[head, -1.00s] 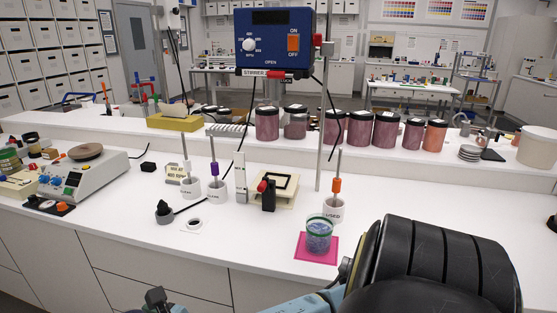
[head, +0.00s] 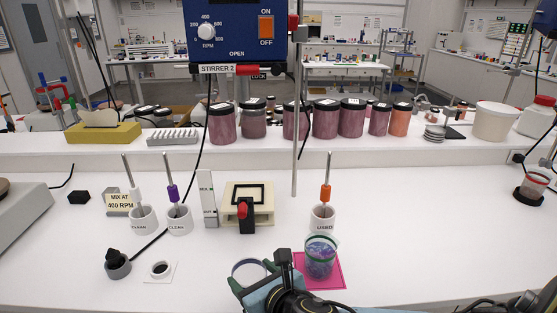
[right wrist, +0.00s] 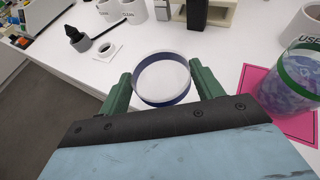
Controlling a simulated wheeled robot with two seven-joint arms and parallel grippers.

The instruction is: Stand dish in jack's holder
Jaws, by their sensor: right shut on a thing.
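A round, shallow clear dish with a dark blue rim band (head: 249,270) is in my right gripper (head: 258,280) at the bottom of the head view. In the right wrist view the dish (right wrist: 163,78) sits between the two green fingers (right wrist: 162,92), which are shut on it. Its open face is turned toward that camera. The cream jack (head: 262,213) with a red and black knob stands farther back on the bench. A black square frame, seemingly its holder (head: 248,186), is on top and looks empty. The dish is apart from it. My left gripper is not in view.
A green-rimmed jar (head: 320,259) of purple-blue stuff stands on a pink mat (head: 335,284), right of my gripper. A USED cup (head: 323,219), two CLEAN cups (head: 179,221) and a thin stand rod (head: 296,150) surround the jack. The bench's front right is clear.

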